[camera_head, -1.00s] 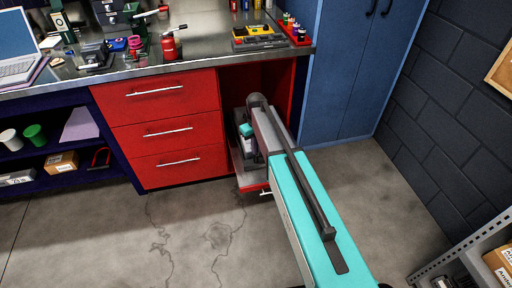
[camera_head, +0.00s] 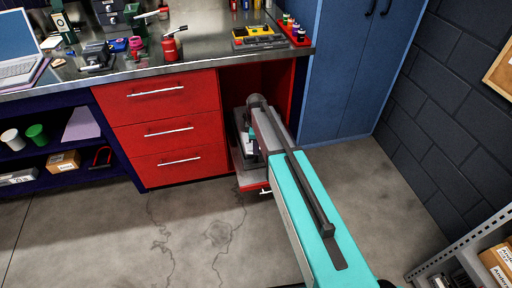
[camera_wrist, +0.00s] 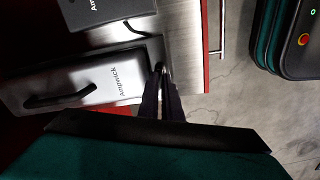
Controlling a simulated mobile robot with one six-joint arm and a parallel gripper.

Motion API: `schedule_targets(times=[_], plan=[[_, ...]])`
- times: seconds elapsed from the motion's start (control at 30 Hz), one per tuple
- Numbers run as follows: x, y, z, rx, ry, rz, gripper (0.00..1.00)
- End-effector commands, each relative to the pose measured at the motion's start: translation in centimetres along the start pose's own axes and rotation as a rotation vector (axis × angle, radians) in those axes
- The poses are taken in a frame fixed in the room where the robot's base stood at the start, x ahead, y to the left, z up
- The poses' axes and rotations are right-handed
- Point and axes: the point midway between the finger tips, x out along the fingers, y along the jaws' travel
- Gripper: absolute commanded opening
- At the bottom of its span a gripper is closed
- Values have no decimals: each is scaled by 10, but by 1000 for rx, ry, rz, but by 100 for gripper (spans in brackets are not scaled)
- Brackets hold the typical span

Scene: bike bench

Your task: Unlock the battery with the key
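My gripper (camera_wrist: 160,72) points down beside the box's right end. Its two dark fingers are close together, with a thin gap between them. A small bright spot shows at the fingertips; I cannot tell whether it is a key. Whether the fingertips touch the box or its lock is unclear. In the head view, my arm covers much of the drawer (camera_head: 250,180).
A second dark grey labelled box (camera_wrist: 98,12) sits close by in the wrist view. The red cabinet wall (camera_head: 288,85) and blue locker (camera_head: 345,75) stand near my arm. A workbench (camera_head: 205,35) with tools is above. Concrete floor (camera_head: 195,240) is clear in front.

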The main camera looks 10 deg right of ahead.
Motion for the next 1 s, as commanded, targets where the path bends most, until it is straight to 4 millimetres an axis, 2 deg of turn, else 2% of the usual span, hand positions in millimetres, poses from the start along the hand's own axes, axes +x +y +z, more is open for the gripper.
schedule_targets(times=[0.4,0.93,1.0], plan=[[-1,0,-1,-230,2,0,0],[-1,0,0,-260,2,1,0],[-1,0,0,-260,2,1,15]])
